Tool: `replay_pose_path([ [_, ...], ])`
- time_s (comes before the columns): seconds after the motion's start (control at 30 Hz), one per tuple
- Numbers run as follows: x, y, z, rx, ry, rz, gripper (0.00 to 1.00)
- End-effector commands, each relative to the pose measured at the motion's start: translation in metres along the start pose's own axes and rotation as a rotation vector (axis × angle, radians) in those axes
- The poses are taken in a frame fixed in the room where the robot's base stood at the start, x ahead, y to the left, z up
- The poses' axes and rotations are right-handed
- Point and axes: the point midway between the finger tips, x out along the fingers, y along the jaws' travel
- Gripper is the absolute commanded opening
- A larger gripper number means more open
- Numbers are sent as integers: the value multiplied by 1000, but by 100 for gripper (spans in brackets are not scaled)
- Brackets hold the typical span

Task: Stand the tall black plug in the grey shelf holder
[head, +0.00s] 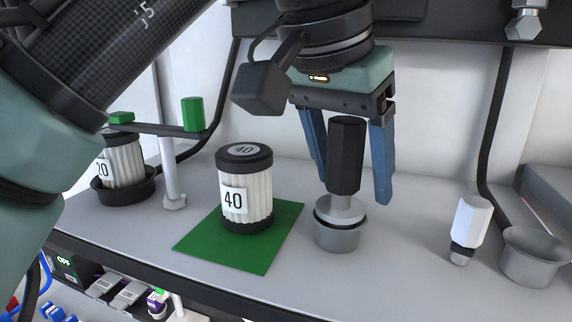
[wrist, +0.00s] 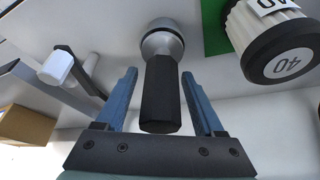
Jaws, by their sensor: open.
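The tall black plug (head: 346,155) stands upright in a small grey holder (head: 337,236) on the shelf. Its grey flange sits at the holder's rim and looks slightly tilted; I cannot tell if it is fully seated. My gripper (head: 352,170) is open above, with its blue fingers on either side of the plug and gaps showing. In the wrist view the black plug (wrist: 160,95) lies between the spread fingers (wrist: 163,95), apart from both, with the grey holder (wrist: 160,38) beyond it.
A canister marked 40 (head: 245,190) stands on a green mat (head: 215,252) to the left. A canister marked 20 (head: 125,162) sits in a black cup further left. A white plug (head: 471,222) and an empty grey cup (head: 533,255) are at the right.

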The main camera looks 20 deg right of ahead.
Motion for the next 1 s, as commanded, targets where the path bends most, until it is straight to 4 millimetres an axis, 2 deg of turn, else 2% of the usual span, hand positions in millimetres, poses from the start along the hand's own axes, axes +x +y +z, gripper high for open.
replay_pose_path([
  [0.17,-18,-1,-6,-1,1,-3,70],
  [0.6,-105,0,-5,-1,2,-1,70],
  [0.8,-126,-1,-4,-2,-1,-2,70],
  [1.0,-131,-1,-4,-2,0,1,70],
])
